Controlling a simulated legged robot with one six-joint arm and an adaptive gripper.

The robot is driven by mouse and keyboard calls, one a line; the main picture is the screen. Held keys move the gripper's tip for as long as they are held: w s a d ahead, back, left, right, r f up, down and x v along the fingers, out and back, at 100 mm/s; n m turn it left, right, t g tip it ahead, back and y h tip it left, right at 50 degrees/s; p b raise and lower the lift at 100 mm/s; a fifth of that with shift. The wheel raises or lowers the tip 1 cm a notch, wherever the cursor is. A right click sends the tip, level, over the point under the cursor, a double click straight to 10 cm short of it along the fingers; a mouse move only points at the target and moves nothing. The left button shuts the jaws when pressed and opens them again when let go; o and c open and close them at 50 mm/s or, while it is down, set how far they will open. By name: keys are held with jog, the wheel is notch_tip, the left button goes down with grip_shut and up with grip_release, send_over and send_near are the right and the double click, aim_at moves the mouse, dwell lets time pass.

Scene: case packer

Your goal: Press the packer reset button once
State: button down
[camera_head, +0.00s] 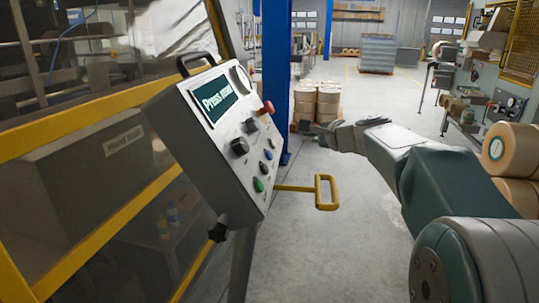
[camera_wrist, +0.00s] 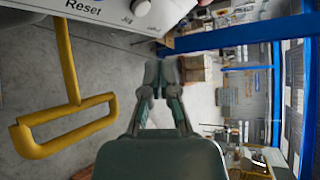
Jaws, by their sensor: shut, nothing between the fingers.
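The grey control panel (camera_head: 200,150) stands left of centre in the head view, with a lit screen (camera_head: 213,98) reading "Press reset". Its face carries a red mushroom button (camera_head: 266,108), a black knob (camera_head: 239,147), a blue button (camera_head: 268,155) and a green button (camera_head: 258,185). In the wrist view the panel's edge (camera_wrist: 115,14) shows at the top, with the label "Reset" beside a blue button cut off by the frame. My gripper (camera_head: 308,127) is shut and empty, right of the panel and apart from it. Its closed fingertips (camera_wrist: 161,72) show in the wrist view.
A yellow handle (camera_head: 326,192) juts out below the panel; it also shows in the wrist view (camera_wrist: 69,62). A yellow-framed machine guard (camera_head: 90,115) stands left. A blue post (camera_head: 276,70) rises behind the panel. Floor right of the handle is clear.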

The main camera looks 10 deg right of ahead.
aim_at(270, 155)
jog(key=shift+f, duration=0.1)
jog(key=w+a+f, duration=0.2)
jog(key=a+f, duration=0.2)
jog(key=a, duration=0.2)
jog(key=shift+a+f, duration=0.2)
jog(key=shift+a, duration=0.15)
jog(key=shift+w+a, duration=0.1)
jog(key=shift+a, duration=0.05)
dwell(1.3)
jog(key=shift+a+f, duration=0.1)
jog(key=shift+a, duration=0.1)
jog(key=shift+w+a+f, duration=0.1)
jog(key=shift+a+f, duration=0.1)
jog(key=shift+a, duration=0.1)
dwell(0.7)
jog(key=shift+d+r, duration=0.1)
jog(key=shift+d, duration=0.05)
dwell(0.3)
jog(key=shift+s+d+r, duration=0.2)
jog(key=shift+d+r, duration=0.1)
jog(key=shift+d, duration=0.2)
